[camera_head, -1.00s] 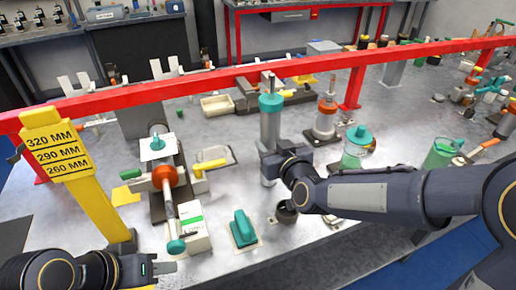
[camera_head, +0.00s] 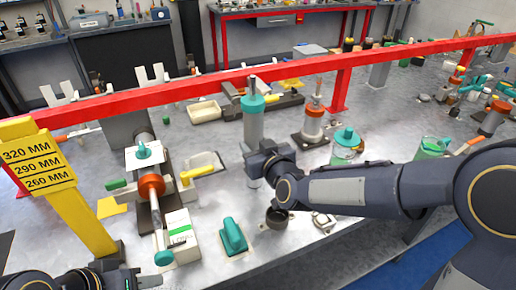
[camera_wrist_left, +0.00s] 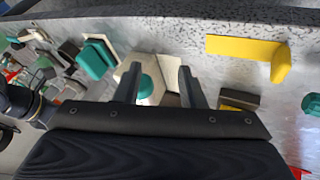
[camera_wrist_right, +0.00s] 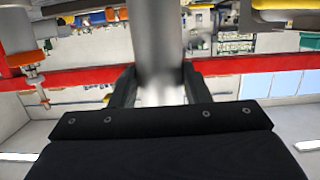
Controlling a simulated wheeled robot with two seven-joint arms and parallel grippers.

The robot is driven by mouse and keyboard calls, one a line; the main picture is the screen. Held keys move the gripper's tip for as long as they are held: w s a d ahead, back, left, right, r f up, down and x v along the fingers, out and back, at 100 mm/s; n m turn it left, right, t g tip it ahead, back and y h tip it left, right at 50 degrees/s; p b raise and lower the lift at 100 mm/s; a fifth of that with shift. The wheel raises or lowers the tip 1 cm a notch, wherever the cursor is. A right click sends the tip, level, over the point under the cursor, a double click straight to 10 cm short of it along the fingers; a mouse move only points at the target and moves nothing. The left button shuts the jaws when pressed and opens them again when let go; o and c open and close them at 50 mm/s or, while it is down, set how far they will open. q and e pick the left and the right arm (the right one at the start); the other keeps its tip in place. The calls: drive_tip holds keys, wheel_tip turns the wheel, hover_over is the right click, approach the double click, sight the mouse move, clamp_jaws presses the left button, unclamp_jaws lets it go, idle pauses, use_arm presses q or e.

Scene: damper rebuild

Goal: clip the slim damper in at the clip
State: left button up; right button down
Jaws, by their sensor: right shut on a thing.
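The slim damper, a silver-grey cylinder with a teal top (camera_head: 253,104) and a thin rod, stands upright in my right gripper (camera_head: 257,167). That gripper is shut on its lower body, and the grey cylinder (camera_wrist_right: 158,35) fills the gap between the fingers in the right wrist view. I cannot tell whether its bottom touches the bench. I cannot make out for certain which part is the clip. My left gripper (camera_head: 148,279) is low at the front left. In the left wrist view it (camera_wrist_left: 158,88) is open and empty, with a white box beyond the fingertips.
A red rail (camera_head: 290,72) crosses behind the damper. An orange-collared damper (camera_head: 151,187) lies in a fixture at left, near a yellow gauge post (camera_head: 75,215). Another orange-topped damper (camera_head: 312,125) stands at right. A teal block (camera_head: 233,237) and a dark cup (camera_head: 277,217) lie in front.

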drive_tip(key=shift+w+a+r, duration=0.1)
drive_tip(key=shift+w+a, duration=0.15)
drive_tip(key=shift+w, duration=0.35)
drive_tip(key=shift+w+a+r, duration=0.1)
drive_tip(key=shift+w+a, duration=0.1)
drive_tip(key=shift+w, duration=0.4)
drive_tip(key=shift+w+a+r, duration=0.1)
drive_tip(key=shift+w+a, duration=0.15)
drive_tip(key=shift+w, duration=0.35)
drive_tip(key=shift+r, duration=0.2)
idle(0.4)
drive_tip(key=shift+w+a, duration=0.3)
drive_tip(key=shift+w, duration=0.35)
drive_tip(key=shift+s+d, duration=0.2)
drive_tip(key=shift+s, duration=0.3)
idle(0.9)
drive_tip(key=shift+r, duration=0.25)
idle(1.0)
drive_tip(key=shift+w+a, duration=0.2)
drive_tip(key=shift+w, duration=0.25)
drive_tip(key=shift+s+d, duration=0.15)
drive_tip(key=shift+s, duration=0.25)
idle(0.9)
drive_tip(key=shift+r, duration=0.15)
idle(0.4)
